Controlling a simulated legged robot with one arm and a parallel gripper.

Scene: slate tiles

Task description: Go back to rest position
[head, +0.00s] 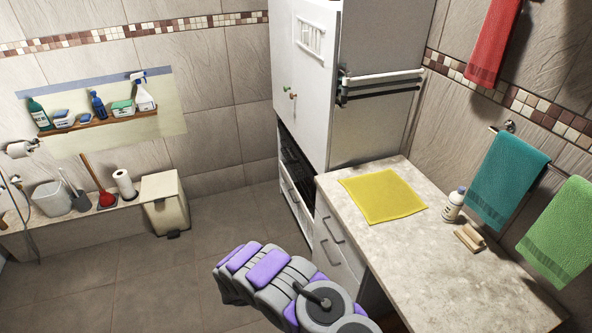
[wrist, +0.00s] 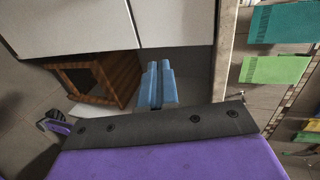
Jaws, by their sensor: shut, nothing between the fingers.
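My gripper (wrist: 159,68) shows in the wrist view as two blue-grey fingers pressed together, with nothing between them. It points at the lower part of the white cabinet fronts (wrist: 175,22), beside an open brown wooden box (wrist: 104,78). I cannot tell how far the fingers are from either. In the head view my purple and grey arm shows at the bottom centre, in front of the drawers under the counter; the fingertips cannot be made out there.
A stone counter (head: 440,262) at right holds a yellow cloth (head: 384,194), a white bottle (head: 453,205) and a wooden brush (head: 469,238). A tall white cabinet (head: 375,90) stands behind it. A bin (head: 165,203) is at left. Tiled floor (head: 130,270) left of my arm is clear.

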